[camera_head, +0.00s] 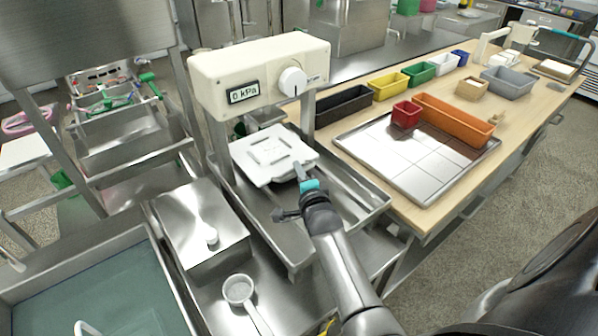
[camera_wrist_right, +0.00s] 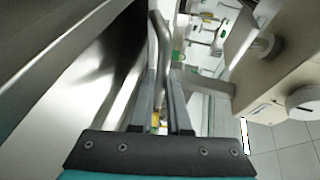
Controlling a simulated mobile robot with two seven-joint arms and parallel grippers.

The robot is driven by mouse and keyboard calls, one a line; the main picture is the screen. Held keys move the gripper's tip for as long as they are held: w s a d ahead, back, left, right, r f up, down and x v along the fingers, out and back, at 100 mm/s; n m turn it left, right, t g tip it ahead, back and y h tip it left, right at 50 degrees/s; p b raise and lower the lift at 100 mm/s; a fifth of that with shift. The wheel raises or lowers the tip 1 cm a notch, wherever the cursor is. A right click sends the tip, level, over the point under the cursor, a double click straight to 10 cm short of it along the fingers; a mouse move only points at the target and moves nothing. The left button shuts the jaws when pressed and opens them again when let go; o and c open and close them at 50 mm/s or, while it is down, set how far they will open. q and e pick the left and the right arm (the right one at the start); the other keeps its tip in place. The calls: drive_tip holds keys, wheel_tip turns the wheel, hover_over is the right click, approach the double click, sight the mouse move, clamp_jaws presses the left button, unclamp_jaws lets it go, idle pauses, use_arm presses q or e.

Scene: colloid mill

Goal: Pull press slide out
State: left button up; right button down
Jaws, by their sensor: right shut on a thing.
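The press has a cream head (camera_head: 260,75) with a display reading 0 kPa and a white dial (camera_head: 293,81). Below the head, the white press slide (camera_head: 268,152) lies flat over a metal tray and sticks out toward me. My right gripper (camera_head: 301,172) is at the slide's near edge, shut on its handle. In the right wrist view, a curved metal bar (camera_wrist_right: 158,35), the handle, runs between the fingers of the right gripper (camera_wrist_right: 164,88). The exact contact is partly hidden. My left gripper is in neither view.
On the wooden bench, a white-tiled tray (camera_head: 400,155) holds orange and red bins. A press post (camera_head: 306,110) stands close by.

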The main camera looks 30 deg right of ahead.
drive_tip(key=shift+s, duration=0.1)
idle(0.3)
drive_tip(key=s+p, duration=0.3)
drive_tip(key=s, duration=0.2)
drive_tip(key=s+p, duration=0.2)
drive_tip(key=s, duration=0.1)
drive_tip(key=shift+s+d+r+p, duration=0.1)
drive_tip(key=shift+d+r+p, duration=0.05)
drive_tip(key=shift+d+p, duration=0.2)
drive_tip(key=s+p, duration=0.1)
drive_tip(key=s, duration=0.3)
drive_tip(key=s+p, duration=0.1)
drive_tip(key=s, duration=0.3)
drive_tip(key=s+d+p, duration=0.1)
drive_tip(key=s+p, duration=0.1)
drive_tip(key=s, duration=0.2)
drive_tip(key=shift+f, duration=0.2)
drive_tip(key=c, duration=0.9)
unclamp_jaws()
drive_tip(key=shift+s, duration=0.1)
